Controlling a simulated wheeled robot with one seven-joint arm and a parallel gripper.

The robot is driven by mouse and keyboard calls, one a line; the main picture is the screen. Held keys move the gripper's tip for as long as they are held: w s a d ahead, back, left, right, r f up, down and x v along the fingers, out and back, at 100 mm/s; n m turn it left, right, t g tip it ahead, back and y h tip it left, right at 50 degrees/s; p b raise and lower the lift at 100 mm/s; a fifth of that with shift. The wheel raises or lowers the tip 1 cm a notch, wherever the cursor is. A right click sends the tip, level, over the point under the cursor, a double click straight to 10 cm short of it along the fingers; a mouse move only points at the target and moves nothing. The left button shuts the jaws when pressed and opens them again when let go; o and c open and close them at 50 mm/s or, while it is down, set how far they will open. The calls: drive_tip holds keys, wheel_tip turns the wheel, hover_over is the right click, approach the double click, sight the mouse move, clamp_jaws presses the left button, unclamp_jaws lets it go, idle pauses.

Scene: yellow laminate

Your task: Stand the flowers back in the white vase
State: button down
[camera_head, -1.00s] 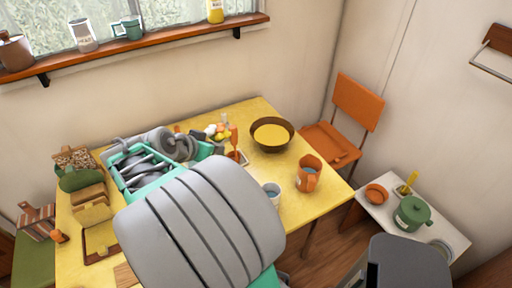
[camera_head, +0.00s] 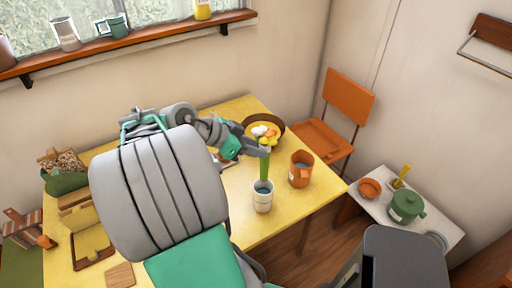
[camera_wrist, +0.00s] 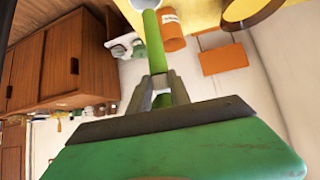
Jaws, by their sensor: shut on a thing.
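The flowers, white, orange and yellow heads (camera_head: 265,132) on a thick green stem (camera_head: 264,168), stand roughly upright in my gripper (camera_head: 263,151). My gripper is shut on the stem just below the heads. The white vase (camera_head: 263,200) stands upright on the table, with something bluish inside its mouth. The lower stem end overlaps the vase's mouth in the head view; I cannot tell whether it is inside or just above. In the wrist view the stem (camera_wrist: 154,45) runs from my gripper (camera_wrist: 161,92) to the white vase rim (camera_wrist: 146,3).
The yellow table (camera_head: 285,222) is clear in front of the vase. Bread and boards crowd the left side. An orange chair (camera_head: 345,100) stands behind right.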

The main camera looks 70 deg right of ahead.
drive_tip(key=shift+f+b, duration=0.85)
drive_tip(key=shift+f, duration=0.6)
drive_tip(key=shift+f+b, duration=5.95)
drive_tip(key=shift+f, duration=0.45)
drive_tip(key=c, duration=1.9)
unclamp_jaws()
drive_tip(key=o, duration=0.4)
drive_tip(key=shift+c, duration=0.2)
drive_tip(key=shift+o, duration=0.2)
drive_tip(key=o, duration=0.5)
drive_tip(key=shift+c, duration=0.3)
